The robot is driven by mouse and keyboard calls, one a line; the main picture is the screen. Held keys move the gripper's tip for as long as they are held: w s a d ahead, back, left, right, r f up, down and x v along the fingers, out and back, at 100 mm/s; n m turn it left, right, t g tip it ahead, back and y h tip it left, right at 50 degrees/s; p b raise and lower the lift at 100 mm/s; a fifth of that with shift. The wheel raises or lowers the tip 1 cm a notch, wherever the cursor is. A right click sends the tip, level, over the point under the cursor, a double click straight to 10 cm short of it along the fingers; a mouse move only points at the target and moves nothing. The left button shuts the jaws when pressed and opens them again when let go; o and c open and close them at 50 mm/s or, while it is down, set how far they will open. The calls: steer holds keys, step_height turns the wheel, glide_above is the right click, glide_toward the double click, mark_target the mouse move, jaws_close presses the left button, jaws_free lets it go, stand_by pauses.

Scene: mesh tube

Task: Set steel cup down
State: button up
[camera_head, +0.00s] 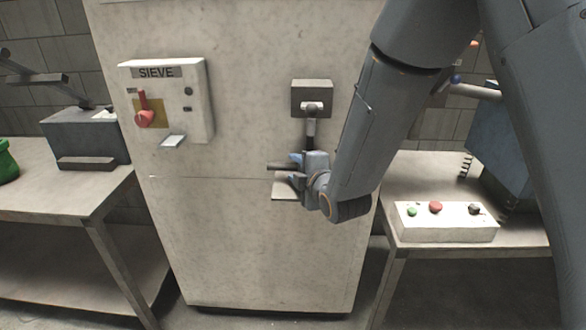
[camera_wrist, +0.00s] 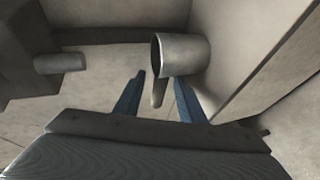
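The steel cup (camera_wrist: 190,54) is a grey metal cylinder in the wrist view, with its dark open mouth facing left. A thin handle (camera_wrist: 158,91) hangs from it between the two blue fingers of my gripper (camera_wrist: 160,76). Gaps show between the handle and both fingers, so the gripper looks open around it. In the head view my gripper (camera_head: 284,172) is in front of the cabinet, at a small ledge (camera_head: 286,191). I cannot clearly make out the cup in that view.
The pale cabinet (camera_head: 240,245) carries a SIEVE panel (camera_head: 182,98) with a red knob and a grey box (camera_head: 311,92) above my gripper. A white button box (camera_head: 445,228) stands on the right table. The left table (camera_head: 75,192) holds a green object (camera_head: 7,163) and a grey device.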

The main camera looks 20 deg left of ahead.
steer(key=b+v, duration=0.1)
steer(key=v, duration=0.8)
steer(key=shift+s+d+b, duration=0.2)
steer(key=shift+s+b, duration=0.1)
steer(key=shift+s, duration=0.05)
steer(key=s+d+f+m+g+h, duration=0.1)
steer(key=d+f+m+g+h, duration=0.2)
steer(key=d+m, duration=0.45)
steer(key=d+f+m+g+h, duration=0.1)
steer(key=d+f+m+h, duration=0.25)
steer(key=d, duration=0.75)
steer(key=s+d+f+m+g+h, duration=0.1)
steer(key=s+d+m+g+h, duration=0.1)
steer(key=s+d+m+g, duration=0.5)
steer(key=s+d+m, duration=0.6)
steer(key=s, duration=0.3)
steer(key=shift+d+f, duration=0.35)
steer(key=shift+f, duration=0.05)
